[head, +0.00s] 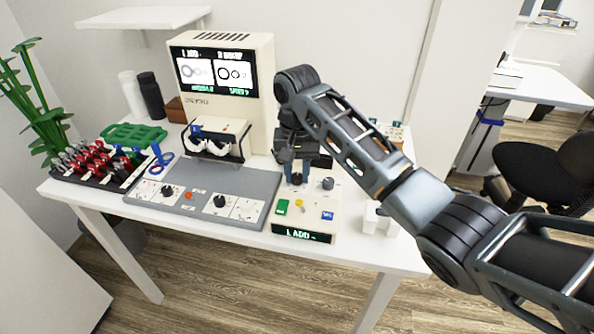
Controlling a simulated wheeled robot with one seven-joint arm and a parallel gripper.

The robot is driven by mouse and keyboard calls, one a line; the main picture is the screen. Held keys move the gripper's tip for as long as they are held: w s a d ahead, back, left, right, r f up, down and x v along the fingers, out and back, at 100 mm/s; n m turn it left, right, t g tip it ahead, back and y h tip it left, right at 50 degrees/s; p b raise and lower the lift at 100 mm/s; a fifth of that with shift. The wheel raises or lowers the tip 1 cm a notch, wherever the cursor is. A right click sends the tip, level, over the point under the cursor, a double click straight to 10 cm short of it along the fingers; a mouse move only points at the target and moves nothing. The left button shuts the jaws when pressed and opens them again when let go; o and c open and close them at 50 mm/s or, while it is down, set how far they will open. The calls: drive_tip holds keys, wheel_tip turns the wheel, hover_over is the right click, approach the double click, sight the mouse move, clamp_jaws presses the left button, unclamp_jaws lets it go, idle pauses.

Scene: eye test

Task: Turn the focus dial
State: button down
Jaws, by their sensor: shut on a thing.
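A small cream control box (318,217) stands at the front of the white table. It has a green button (282,207), a yellow button (299,203), a blue button (327,215), a dark grey knob (328,183) and a lit display reading "L ADD". My gripper (295,172) points down over the back left of this box. It is shut on a dial (297,179), mostly hidden by the fingers. I cannot read a label that tells which knob is the focus dial.
A grey panel (180,199) with two black knobs lies left of the box. Behind it stands a cream machine (263,52) with a two-picture screen. A rack of red and dark items (88,160) and a green tray (133,134) are at left. White blocks (377,221) sit right.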

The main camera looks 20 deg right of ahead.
sight(297, 176)
drive_tip(key=shift+r, duration=0.1)
drive_tip(key=n+p, duration=0.3)
drive_tip(key=shift+r+n, duration=0.1)
drive_tip(key=shift+n, duration=0.2)
drive_tip(key=shift+n+p, duration=1.65)
drive_tip(key=shift+n, duration=0.85)
drive_tip(key=c, duration=0.8)
unclamp_jaws()
drive_tip(key=shift+f, duration=0.2)
drive_tip(key=shift+c, duration=0.2)
drive_tip(key=shift+r+b, duration=0.35)
drive_tip(key=shift+r, duration=3.55)
